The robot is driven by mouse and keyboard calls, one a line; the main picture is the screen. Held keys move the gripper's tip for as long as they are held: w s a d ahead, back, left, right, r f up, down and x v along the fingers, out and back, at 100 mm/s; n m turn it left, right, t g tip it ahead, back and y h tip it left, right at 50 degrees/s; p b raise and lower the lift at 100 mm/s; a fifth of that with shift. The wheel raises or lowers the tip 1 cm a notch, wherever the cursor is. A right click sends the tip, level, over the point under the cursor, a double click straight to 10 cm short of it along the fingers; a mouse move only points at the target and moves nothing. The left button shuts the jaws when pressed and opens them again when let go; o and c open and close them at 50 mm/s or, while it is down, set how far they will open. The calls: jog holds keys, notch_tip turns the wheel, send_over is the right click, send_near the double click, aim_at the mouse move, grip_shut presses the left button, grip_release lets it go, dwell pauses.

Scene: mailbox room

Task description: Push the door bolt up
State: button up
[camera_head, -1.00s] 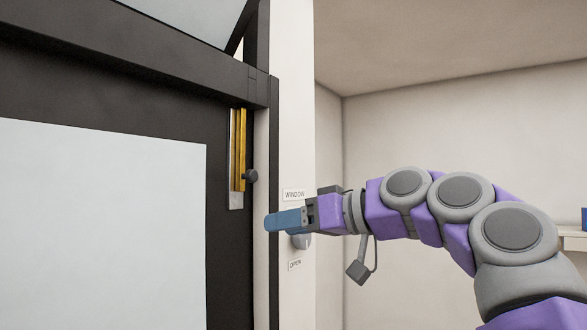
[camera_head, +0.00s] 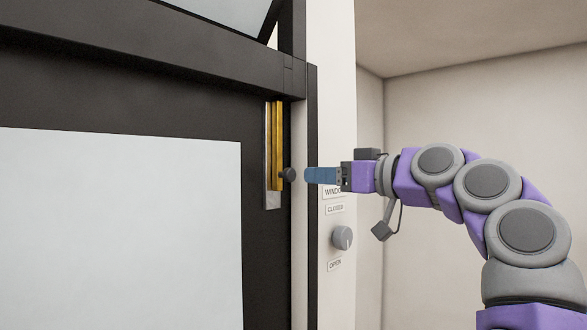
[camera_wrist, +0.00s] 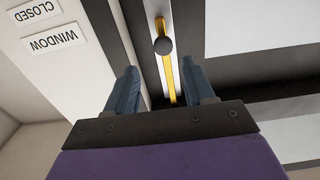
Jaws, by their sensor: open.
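The door bolt is a brass bar (camera_head: 277,145) in a grey metal plate on the dark door frame, with a round dark knob (camera_head: 289,174) at its lower right. My gripper (camera_head: 308,175) is just to the right of the knob in the head view, at about the same height, with a small gap in the picture. The wrist view shows the brass bar (camera_wrist: 169,78) and knob (camera_wrist: 163,46) beyond my two blue fingers (camera_wrist: 163,86), which are apart with nothing between them touching. The head view shows the fingers side-on, so they overlap there.
A white post beside the door carries a grey dial (camera_head: 341,238) with labels "WINDOW", "CLOSED" and "OPEN". A dark beam (camera_head: 150,48) crosses above the bolt. A pale panel (camera_head: 120,230) fills the door's middle. The room to the right is open.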

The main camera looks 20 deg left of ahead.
aim_at(293, 174)
jog(key=p+x, duration=0.3)
jog(key=x, duration=0.6)
jog(key=shift+s+a, duration=0.15)
jog(key=shift+a, duration=0.1)
jog(key=shift+d, duration=0.2)
jog(key=shift+a, duration=0.35)
jog(key=c, duration=0.6)
grip_shut()
